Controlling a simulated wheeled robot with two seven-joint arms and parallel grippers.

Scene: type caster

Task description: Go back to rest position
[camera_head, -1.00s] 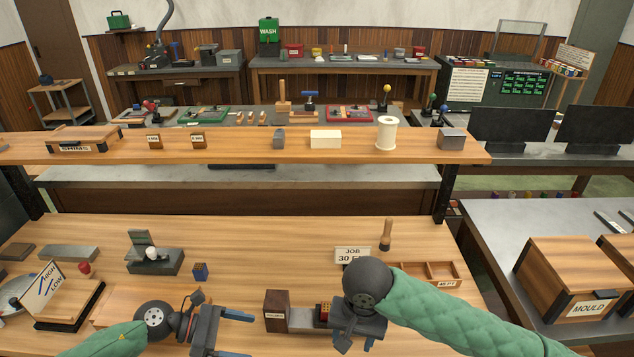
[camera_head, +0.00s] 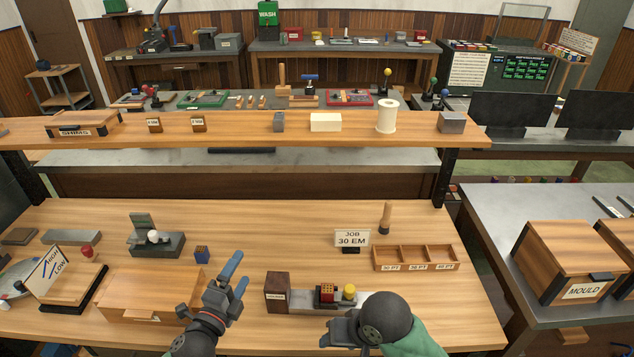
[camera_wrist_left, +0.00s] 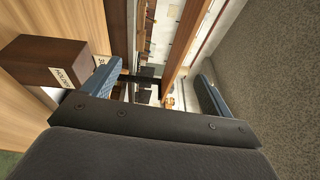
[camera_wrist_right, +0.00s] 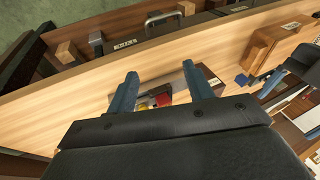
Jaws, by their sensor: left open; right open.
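My left gripper (camera_head: 238,272) is open and empty above the front of the bench, between the wooden box and the dark-wood block. Its two blue fingers point up and to the right. In the left wrist view its fingers (camera_wrist_left: 155,85) are spread with nothing held. My right gripper (camera_head: 338,330) is low at the front, partly hidden by its own dark wrist. In the right wrist view its fingers (camera_wrist_right: 161,75) are apart and empty. Beyond them is the small group of red and yellow pieces (camera_wrist_right: 155,99) on the bench.
The dark-wood block (camera_head: 277,292) and yellow piece (camera_head: 349,291) stand near the grippers. A wooden box (camera_head: 150,295) and tilted sign (camera_head: 48,275) are left. A compartment tray (camera_head: 415,267) and JOB sign (camera_head: 352,238) are right. A shelf (camera_head: 240,137) crosses behind. The bench middle is mostly bare.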

